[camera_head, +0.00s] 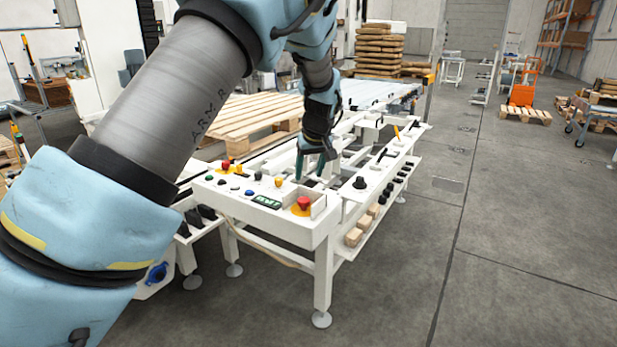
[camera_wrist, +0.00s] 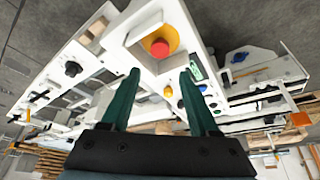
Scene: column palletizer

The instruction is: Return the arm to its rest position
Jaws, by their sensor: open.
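My gripper (camera_head: 310,167) is at the end of my arm, over the white control console (camera_head: 262,217) in the head view. Its two green fingers point down towards the panel. In the wrist view my gripper (camera_wrist: 160,80) is open, with nothing between its fingers. A red emergency button (camera_head: 304,202) on a yellow base sits at the console's near corner, and it shows beyond the fingertips in the wrist view (camera_wrist: 160,47). I cannot tell whether the fingertips touch the panel.
A second red button (camera_head: 226,164) and several small buttons are on the console. A black knob (camera_head: 360,183) and wooden blocks (camera_head: 354,237) line its right side. A wooden pallet (camera_head: 245,117) lies behind. The floor at right (camera_head: 520,220) is clear.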

